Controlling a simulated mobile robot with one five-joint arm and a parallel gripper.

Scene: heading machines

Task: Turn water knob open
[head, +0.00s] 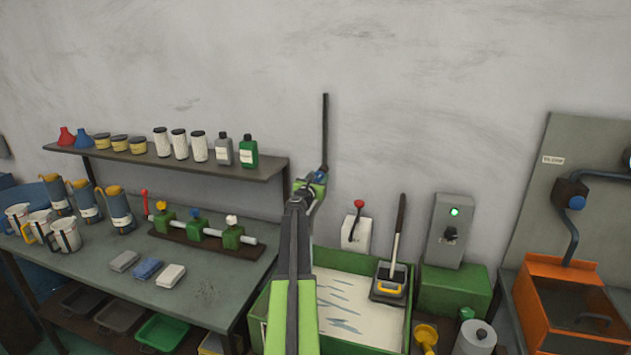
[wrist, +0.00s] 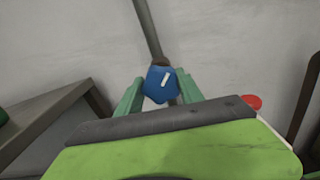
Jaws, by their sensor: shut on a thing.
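The water knob (wrist: 160,86) is blue with a white mark and sits on a dark vertical pipe (wrist: 149,30) against the wall. In the wrist view the white mark stands slightly tilted from upright. My gripper (wrist: 159,92) has its green fingers on either side of the knob and is shut on it. In the head view my gripper (head: 319,181) is at the foot of the dark pipe (head: 325,128), and my arm hides most of the knob there.
Below is a green-edged tray (head: 345,306) with a scoop (head: 388,283). A red-handled wall box (head: 356,230) and a grey box with a green light (head: 452,229) are right. The workbench (head: 187,293) and shelf (head: 200,162) are left. Another blue knob (head: 577,202) is far right.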

